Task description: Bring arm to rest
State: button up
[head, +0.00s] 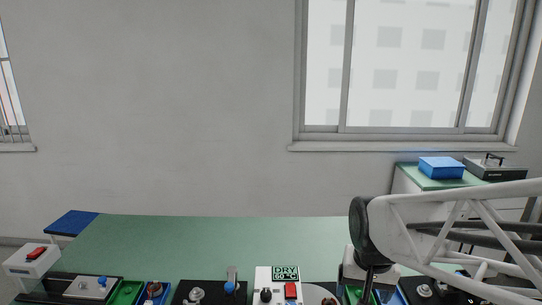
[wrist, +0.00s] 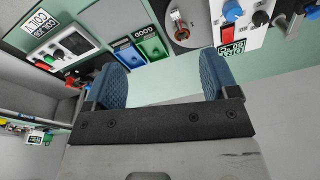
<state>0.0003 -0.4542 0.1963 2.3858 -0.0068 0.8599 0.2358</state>
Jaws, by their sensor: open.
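My gripper (wrist: 161,65) shows in the wrist view with its two blue-padded fingers spread wide apart. Nothing is between them, and they touch nothing. Past the fingertips lies the green bench top with its devices. In the head view, the white lattice link and dark round joint of my arm reach in from the right over the bench's right front. My gripper cannot be made out there.
The green bench (head: 200,240) is bare in its middle and back. Devices line its front edge, including a white DRY box (head: 262,274) and a green tray (head: 126,293). In the wrist view, a blue bin (wrist: 129,54) and a grey disc (wrist: 183,38) lie beyond the fingers.

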jog(key=s+r+n, duration=0.2)
jog(key=s+r, duration=0.1)
jog(key=s, duration=0.7)
jog(key=shift+d+r+t, duration=0.15)
jog(key=shift+r+t, duration=0.15)
jog(key=shift+t, duration=0.1)
dwell(1.1)
